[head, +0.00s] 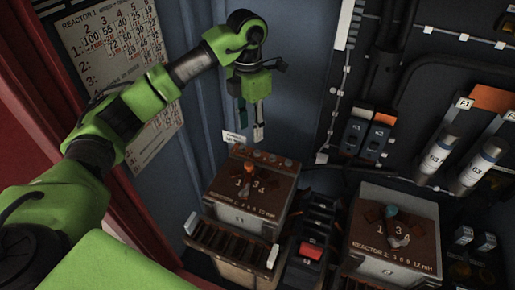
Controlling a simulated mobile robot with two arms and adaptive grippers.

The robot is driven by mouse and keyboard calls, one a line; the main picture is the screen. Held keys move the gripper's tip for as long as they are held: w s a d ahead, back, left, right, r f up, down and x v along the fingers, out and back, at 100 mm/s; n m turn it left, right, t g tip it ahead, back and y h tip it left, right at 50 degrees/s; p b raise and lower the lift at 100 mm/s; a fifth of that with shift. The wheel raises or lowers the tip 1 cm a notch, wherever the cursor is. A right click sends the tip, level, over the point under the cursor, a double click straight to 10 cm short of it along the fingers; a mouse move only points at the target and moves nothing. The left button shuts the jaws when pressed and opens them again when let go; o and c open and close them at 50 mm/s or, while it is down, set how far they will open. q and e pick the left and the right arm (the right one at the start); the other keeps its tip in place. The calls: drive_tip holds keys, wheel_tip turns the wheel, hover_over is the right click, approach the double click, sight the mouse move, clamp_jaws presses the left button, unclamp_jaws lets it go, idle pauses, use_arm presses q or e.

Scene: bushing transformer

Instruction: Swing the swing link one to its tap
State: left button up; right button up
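The first reactor block (245,195) has a brown top with numbered tap positions and stands at lower centre. The swing link (246,181) appears as a small piece at the middle of this top, with an orange knob (249,167) behind it. Exactly which tap it points to is too small to tell. My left gripper (250,125) hangs fingers-down above and behind this block, clear of the link. Its two fingers are apart with nothing visible between them. My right gripper is not in view.
A second reactor block (395,240) with a teal knob (391,210) stands at right. A dark unit with a red switch (311,251) sits between the blocks. Blue-grey breakers (366,138), white fuses (480,165) and cables fill the back panel. A number chart (115,50) hangs at left.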

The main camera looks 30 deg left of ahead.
use_arm(q)
drive_tip(key=p, duration=0.2)
hover_over(249, 164)
wheel_tip(249, 164, down, 5)
drive_tip(key=shift+s+f, duration=0.1)
drive_tip(key=shift+s, duration=0.05)
drive_tip(key=f, duration=0.3)
drive_tip(key=shift+w+f+p, duration=0.2)
drive_tip(key=shift+f+p, duration=0.1)
drive_tip(key=shift+f, duration=0.1)
wheel_tip(249, 164, down, 3)
drive_tip(key=shift+f+p, duration=0.1)
drive_tip(key=shift+p, duration=0.2)
drive_tip(key=shift+f, duration=0.45)
drive_tip(key=shift+c, duration=0.7)
clamp_jaws()
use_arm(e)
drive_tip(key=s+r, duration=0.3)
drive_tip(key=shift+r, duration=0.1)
